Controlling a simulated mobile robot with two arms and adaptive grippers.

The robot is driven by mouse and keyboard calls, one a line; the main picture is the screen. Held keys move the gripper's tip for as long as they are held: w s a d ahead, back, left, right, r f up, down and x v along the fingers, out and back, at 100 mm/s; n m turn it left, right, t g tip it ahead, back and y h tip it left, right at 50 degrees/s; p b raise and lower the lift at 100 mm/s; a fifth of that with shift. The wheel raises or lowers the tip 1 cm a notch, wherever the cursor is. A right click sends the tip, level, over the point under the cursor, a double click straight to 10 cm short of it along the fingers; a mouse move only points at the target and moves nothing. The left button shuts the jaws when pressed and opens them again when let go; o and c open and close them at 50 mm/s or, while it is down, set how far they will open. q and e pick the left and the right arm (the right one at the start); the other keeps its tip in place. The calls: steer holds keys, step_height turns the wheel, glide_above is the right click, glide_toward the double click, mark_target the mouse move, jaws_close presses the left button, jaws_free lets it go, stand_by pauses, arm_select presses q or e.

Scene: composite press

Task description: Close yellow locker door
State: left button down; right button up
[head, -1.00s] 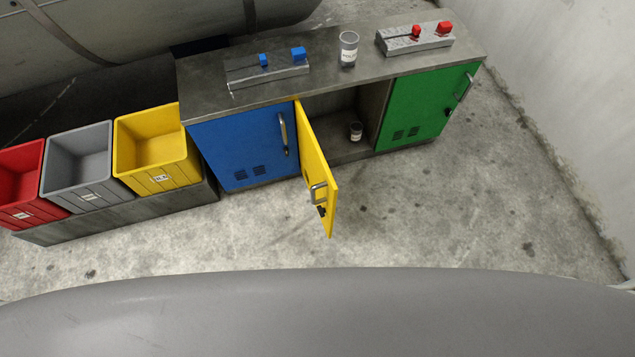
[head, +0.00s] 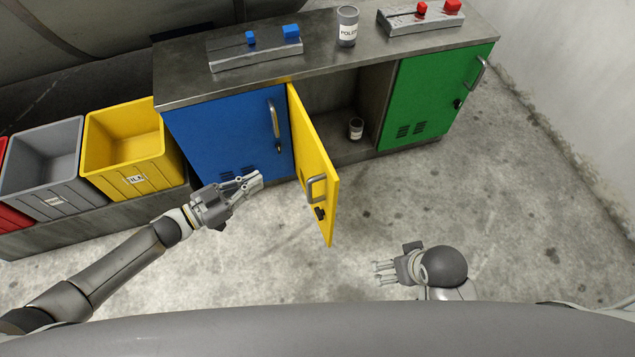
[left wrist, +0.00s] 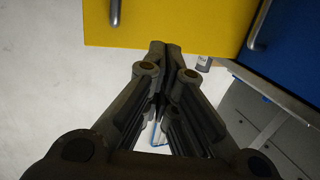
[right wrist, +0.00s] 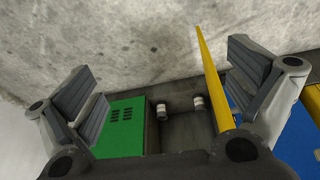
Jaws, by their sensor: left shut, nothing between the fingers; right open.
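The yellow locker door (head: 313,160) stands wide open in the head view, swung out toward me from its hinge beside the blue door. Its metal handle (head: 316,188) is near the outer edge. My left gripper (head: 255,181) is shut and empty, in front of the blue door and to the left of the yellow door, apart from it in that view. The left wrist view shows the yellow door (left wrist: 165,22) beyond its closed fingers. My right gripper (head: 380,272) is open and empty at the lower right, apart from the door. The yellow door (right wrist: 217,85) shows edge-on in the right wrist view.
The blue door (head: 228,140) and green door (head: 433,95) are shut. A can (head: 355,128) stands inside the open locker. Another can (head: 347,27) and two switch boxes are on the countertop (head: 200,83). Bins (head: 128,150) stand at the left. The floor in front is clear.

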arm_select(q)
steer(key=s+d+r+m+g+h+b, duration=0.2)
steer(key=s+m+g+h, duration=0.1)
steer(key=s+g, duration=0.1)
steer(key=b, duration=0.2)
glide_toward(329, 171)
steer(key=x, duration=0.7)
steer(key=shift+w+f, duration=0.1)
steer(key=shift+f, duration=0.05)
steer(key=shift+d, duration=0.1)
arm_select(e)
steer(key=v, duration=0.3)
steer(key=shift+s+d+r, duration=0.1)
steer(key=shift+s+r, duration=0.2)
steer(key=shift+s, duration=0.1)
